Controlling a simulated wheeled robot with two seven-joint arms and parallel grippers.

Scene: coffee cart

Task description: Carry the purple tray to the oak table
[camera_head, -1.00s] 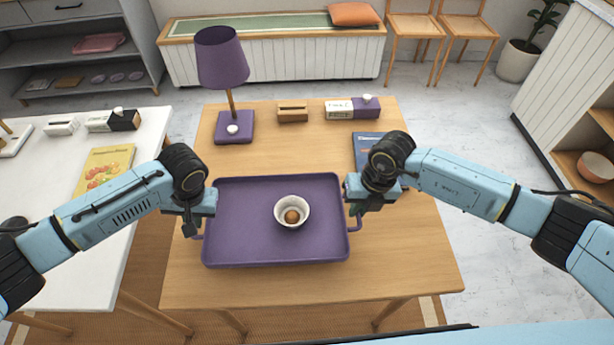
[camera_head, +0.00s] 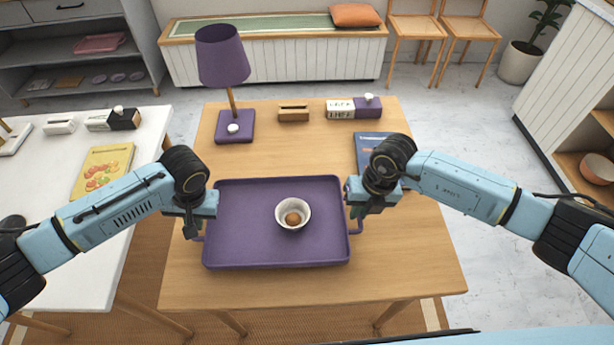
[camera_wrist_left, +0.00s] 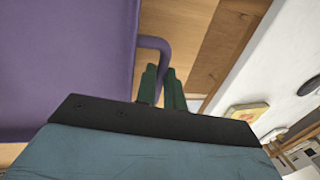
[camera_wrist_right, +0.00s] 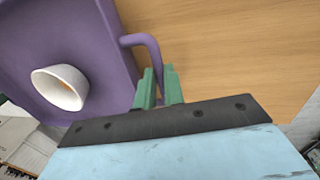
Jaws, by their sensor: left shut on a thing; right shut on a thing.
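The purple tray (camera_head: 250,245) is level over the oak table (camera_head: 400,265), with a white bowl (camera_head: 293,226) holding a small brown round thing (camera_head: 293,217) on it. I cannot tell whether the tray touches the tabletop. My left gripper (camera_head: 192,228) is shut on the tray's left handle, which shows in the left wrist view (camera_wrist_left: 163,48). My right gripper (camera_head: 356,212) is shut on the right handle, which shows in the right wrist view (camera_wrist_right: 145,42).
A purple lamp (camera_head: 224,60), a wooden block (camera_head: 293,114), a white and purple box (camera_head: 353,108) and a blue book (camera_head: 370,145) stand on the oak table's back part. A white table (camera_head: 60,245) with a yellow book (camera_head: 103,170) is at the left. The oak table's front strip is clear.

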